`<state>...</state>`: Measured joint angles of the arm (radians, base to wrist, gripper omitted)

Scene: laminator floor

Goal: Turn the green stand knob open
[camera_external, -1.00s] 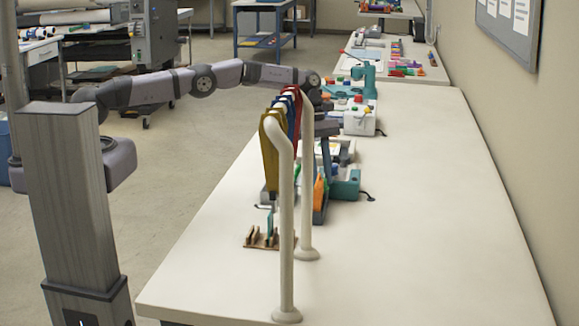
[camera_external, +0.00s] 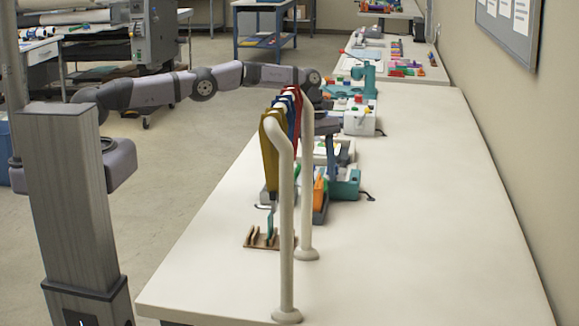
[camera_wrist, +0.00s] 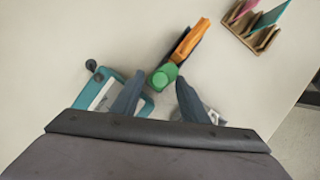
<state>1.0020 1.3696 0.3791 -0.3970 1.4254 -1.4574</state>
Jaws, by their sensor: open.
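The green knob (camera_wrist: 164,76) shows in the wrist view at the near end of a dark stand that holds an orange piece (camera_wrist: 190,40). My gripper (camera_wrist: 160,82) is open, its dark blue fingers reaching to either side of the knob in that view. I cannot tell whether a finger touches it or how much height lies between them. In the external view my gripper (camera_external: 332,158) points down over the orange piece (camera_external: 318,190) and the stand; the knob is hidden there.
A teal device (camera_wrist: 95,90) sits close left of the fingers in the wrist view. A wooden rack (camera_wrist: 262,35) stands beyond. In the external view, a pale rail (camera_external: 288,230) with hanging coloured strips stands in front of my gripper. The right side of the table (camera_external: 430,220) is clear.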

